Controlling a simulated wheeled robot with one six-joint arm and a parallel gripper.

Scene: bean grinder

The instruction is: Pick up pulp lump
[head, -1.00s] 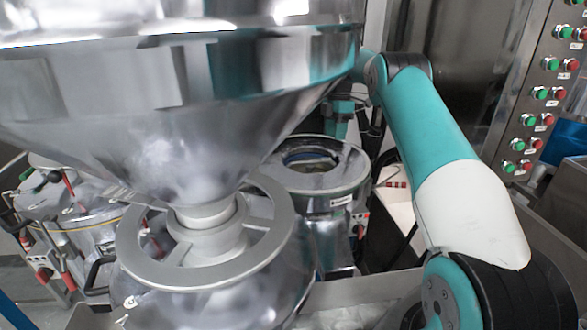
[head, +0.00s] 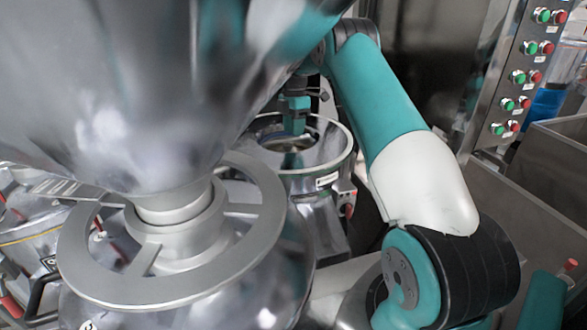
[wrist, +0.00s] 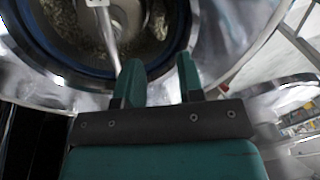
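My gripper (head: 294,128) is over the mouth of a round steel grinder drum (head: 335,165) in the head view, pointing down. In the wrist view its two teal fingers (wrist: 158,82) stand apart with nothing between them. Beyond the fingertips is the drum's dark, blue-edged opening. Pale, crumbly pulp (wrist: 68,22) clings to the inside, with more near the right wall. I cannot pick out one distinct lump. The fingers hide part of the opening.
A metal bar (wrist: 111,35) runs across the drum's inside, close to the left finger. A large steel hopper (head: 120,90) and its ring wheel (head: 85,255) stand left of my arm. A button panel (head: 515,75) and steel bins (head: 545,165) are at right.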

